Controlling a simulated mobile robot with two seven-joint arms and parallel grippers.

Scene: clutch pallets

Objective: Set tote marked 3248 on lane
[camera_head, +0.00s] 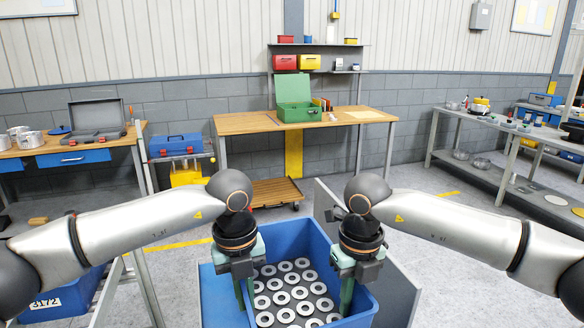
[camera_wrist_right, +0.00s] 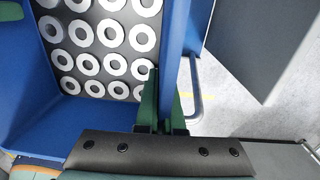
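A blue tote (camera_head: 360,307) stands right in front of me, with rows of grey metal rings (camera_head: 290,290) on a dark layer inside. No number shows on its visible sides. My left gripper (camera_head: 244,300) points down at its left wall, the green fingers close together about the wall. My right gripper (camera_head: 346,298) is at the right wall. In the right wrist view, its green fingers (camera_wrist_right: 163,100) stand on either side of the blue wall (camera_wrist_right: 172,40), closed on it. Another blue tote (camera_head: 62,300), marked 3172, sits at lower left.
A grey panel (camera_head: 400,290) stands close to the right of the tote. A grey table (camera_head: 480,125) is at right. Floor is open at right.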

